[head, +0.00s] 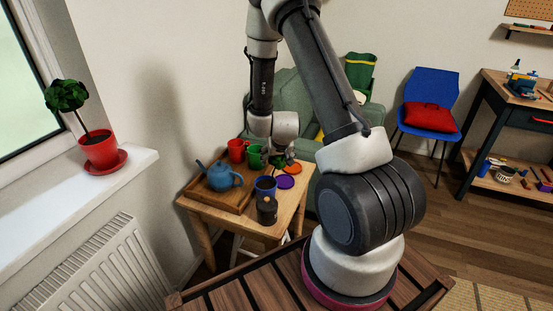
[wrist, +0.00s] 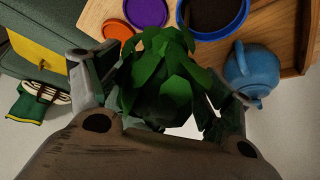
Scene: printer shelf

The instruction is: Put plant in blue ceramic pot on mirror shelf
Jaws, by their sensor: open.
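A blue pot (head: 265,187) with a dark filling stands on the small wooden table, and it also shows at the top of the wrist view (wrist: 212,16). Green leaves (wrist: 165,75) of a plant overlap its edge in the wrist view; the stem is hidden, so I cannot tell how they join. My gripper (wrist: 160,88) is open, its fingers on either side of the leaves. In the head view my gripper (head: 281,155) is above the table, behind and right of the pot. No mirror shelf is in sight.
A purple disc (head: 285,182), an orange disc (head: 294,168) and a dark canister (head: 267,210) are close by. A red-potted plant (head: 98,150) stands on the windowsill.

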